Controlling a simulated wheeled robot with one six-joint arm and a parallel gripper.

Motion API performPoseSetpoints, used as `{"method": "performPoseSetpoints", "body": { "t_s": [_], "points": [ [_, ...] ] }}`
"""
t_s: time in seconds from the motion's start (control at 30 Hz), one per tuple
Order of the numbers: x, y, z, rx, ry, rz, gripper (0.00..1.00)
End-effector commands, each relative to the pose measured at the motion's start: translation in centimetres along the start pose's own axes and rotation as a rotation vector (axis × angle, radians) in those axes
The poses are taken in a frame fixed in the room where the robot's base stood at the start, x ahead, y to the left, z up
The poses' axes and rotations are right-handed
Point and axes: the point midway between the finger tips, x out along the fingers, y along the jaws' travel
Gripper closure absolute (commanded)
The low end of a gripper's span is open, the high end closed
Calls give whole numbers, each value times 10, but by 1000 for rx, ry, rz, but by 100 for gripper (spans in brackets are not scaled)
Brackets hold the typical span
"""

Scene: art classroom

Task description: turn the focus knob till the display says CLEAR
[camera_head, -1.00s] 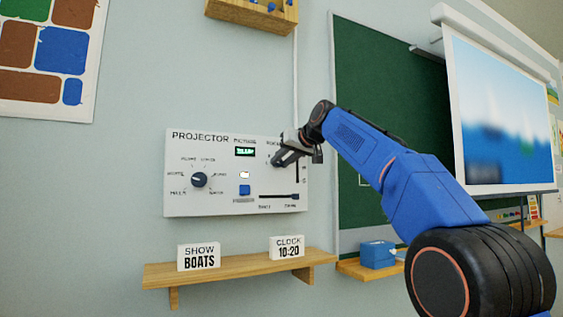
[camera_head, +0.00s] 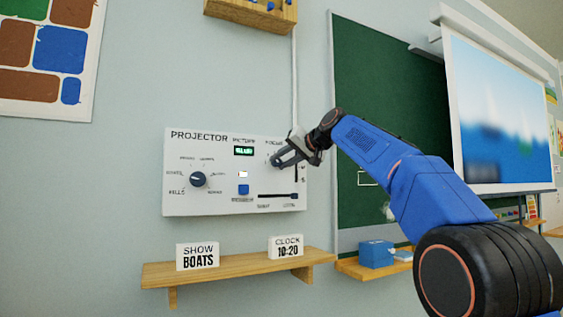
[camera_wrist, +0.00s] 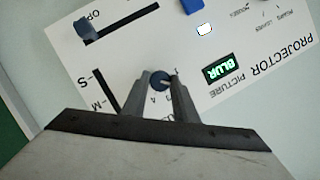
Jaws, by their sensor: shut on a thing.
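The white projector panel (camera_head: 220,203) is on the wall. My gripper (camera_head: 277,161) is at its upper right, over the focus knob. In the wrist view the small dark round focus knob (camera_wrist: 160,81) sits between my two fingertips (camera_wrist: 161,82), and the gripper is shut on it. The display (camera_wrist: 224,68) glows green and reads BLUR in the wrist view; in the head view it is a small green window (camera_head: 243,151). The projection screen (camera_head: 500,115) at the right shows a blurred blue and white picture.
The panel also has a large dial (camera_head: 198,180), a blue button (camera_head: 243,189) and a slider (camera_head: 294,196). A wooden shelf (camera_head: 225,271) below holds a SHOW BOATS sign (camera_head: 198,257) and a CLOCK 10:20 sign (camera_head: 286,246). A green chalkboard (camera_head: 380,75) hangs to the right.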

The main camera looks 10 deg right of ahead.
Motion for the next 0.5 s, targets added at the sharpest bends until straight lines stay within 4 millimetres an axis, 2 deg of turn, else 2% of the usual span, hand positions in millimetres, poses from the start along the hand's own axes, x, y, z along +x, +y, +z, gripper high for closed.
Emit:
{"method": "performPoseSetpoints", "body": {
  "t_s": [0.17,0.2,0.27,0.5],
  "points": [
    [0,0,0,-1,0,0,96],
    [0,0,0,-1,0,0,72],
    [0,0,0,-1,0,0,57],
    [0,0,0,-1,0,0,56]
  ]
}}
